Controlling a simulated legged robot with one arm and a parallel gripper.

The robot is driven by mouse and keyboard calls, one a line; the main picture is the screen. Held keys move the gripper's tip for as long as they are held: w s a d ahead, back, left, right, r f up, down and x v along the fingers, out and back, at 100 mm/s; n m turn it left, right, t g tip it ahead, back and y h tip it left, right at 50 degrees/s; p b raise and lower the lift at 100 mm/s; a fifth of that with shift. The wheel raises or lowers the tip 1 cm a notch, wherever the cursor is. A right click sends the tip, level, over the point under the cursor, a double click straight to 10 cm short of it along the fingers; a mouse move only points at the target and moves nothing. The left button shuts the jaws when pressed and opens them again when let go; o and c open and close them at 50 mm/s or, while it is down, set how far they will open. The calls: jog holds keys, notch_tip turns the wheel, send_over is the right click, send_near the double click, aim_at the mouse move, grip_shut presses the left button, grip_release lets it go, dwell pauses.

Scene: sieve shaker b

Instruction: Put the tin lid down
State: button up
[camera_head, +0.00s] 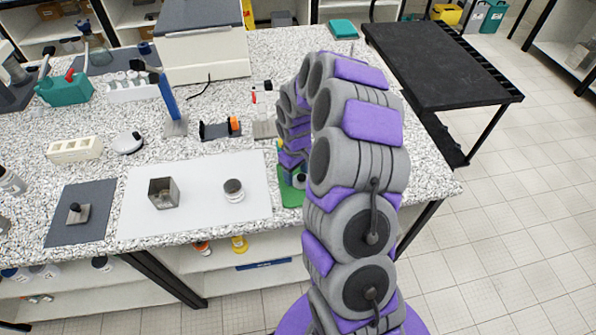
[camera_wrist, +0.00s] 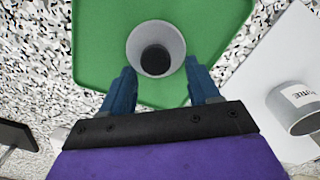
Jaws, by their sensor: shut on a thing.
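In the wrist view, my gripper (camera_wrist: 160,67) has its two blue fingers on either side of a round grey piece, which I take to be the tin lid (camera_wrist: 145,33), with a dark round centre. My gripper is shut on it, above a green mat (camera_wrist: 100,45). Whether the lid touches the mat cannot be told. In the head view, the green mat (camera_head: 290,196) is partly behind my arm, and the fingers are hard to make out. A labelled grey tin (camera_head: 233,190) stands on a white sheet (camera_head: 140,215); it also shows in the wrist view (camera_wrist: 290,100).
A square metal container (camera_head: 163,192) stands on the white sheet left of the tin. A dark mat (camera_head: 65,232) with a small knobbed piece lies further left. A phone-like stand (camera_head: 220,130) and a blue upright piece (camera_head: 168,98) stand behind. A black cart (camera_head: 440,65) is at right.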

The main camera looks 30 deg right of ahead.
jog(key=shift+a+f, duration=0.1)
jog(key=o, duration=1.1)
jog(key=shift+d+f, duration=0.2)
jog(key=shift+d, duration=1.05)
jog(key=shift+a+r, duration=0.2)
jog(key=shift+a, duration=0.6)
jog(key=shift+a+r, duration=0.2)
jog(key=shift+r, duration=0.05)
notch_tip(320, 180, up, 9)
jog(key=d+p, duration=0.2)
jog(key=s+a+r, duration=0.5)
jog(key=a+r, duration=0.2)
jog(key=r, duration=0.1)
jog(key=s+a+r+m, duration=0.1)
jog(key=s+a+r, duration=0.1)
jog(key=s, duration=0.7)
jog(key=s+a+r+m+g, duration=0.1)
jog(key=s+a+r, duration=0.1)
jog(key=s, duration=0.8)
jog(key=s+a+r+m, duration=0.1)
jog(key=s+a+r, duration=0.2)
jog(key=s, duration=0.7)
jog(key=shift+s+a+g, duration=0.15)
jog(key=shift+a+g, duration=0.15)
